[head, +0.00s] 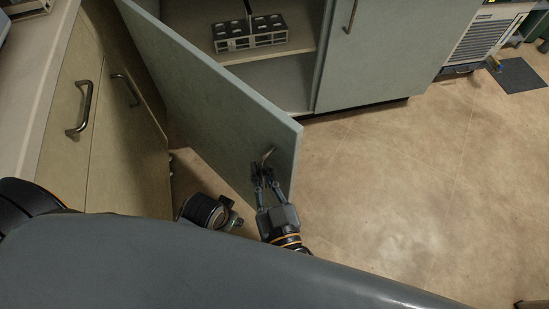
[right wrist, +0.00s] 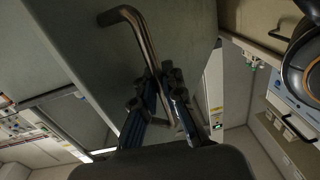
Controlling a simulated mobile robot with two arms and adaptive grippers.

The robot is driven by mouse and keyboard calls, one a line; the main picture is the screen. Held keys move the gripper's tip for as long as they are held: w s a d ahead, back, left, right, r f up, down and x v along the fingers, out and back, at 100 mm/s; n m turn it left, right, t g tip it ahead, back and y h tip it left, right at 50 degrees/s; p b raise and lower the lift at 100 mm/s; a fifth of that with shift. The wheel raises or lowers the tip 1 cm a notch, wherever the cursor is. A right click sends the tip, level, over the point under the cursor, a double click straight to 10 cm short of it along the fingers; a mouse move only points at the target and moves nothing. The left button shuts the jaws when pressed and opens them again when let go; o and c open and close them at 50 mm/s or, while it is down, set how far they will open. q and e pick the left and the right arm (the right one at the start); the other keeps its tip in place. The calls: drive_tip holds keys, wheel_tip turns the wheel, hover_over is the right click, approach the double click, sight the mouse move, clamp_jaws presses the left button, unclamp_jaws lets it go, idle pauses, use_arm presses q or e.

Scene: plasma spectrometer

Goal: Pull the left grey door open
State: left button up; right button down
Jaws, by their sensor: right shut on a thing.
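The left grey door (head: 215,90) stands wide open, swung out from the cabinet toward me in the head view. It also shows in the right wrist view (right wrist: 85,50). Its metal handle (head: 268,154) is near the free edge; in the right wrist view the handle (right wrist: 135,24) runs down between my fingers. My right gripper (head: 262,172) is shut on this handle; its fingers (right wrist: 163,90) show on both sides of the bar in the right wrist view. My left gripper cannot be made out in either view.
The open cabinet holds a metal rack (head: 250,34) on a shelf (head: 205,20). The right grey door (head: 385,50) is closed.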

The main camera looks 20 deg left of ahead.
drive_tip(key=shift+s+f, duration=0.2)
drive_tip(key=shift+s, duration=0.15)
drive_tip(key=c, duration=1.4)
unclamp_jaws()
drive_tip(key=shift+s+d+r, duration=0.1)
drive_tip(key=shift+c, duration=0.2)
drive_tip(key=v, duration=1.2)
drive_tip(key=shift+r, duration=0.1)
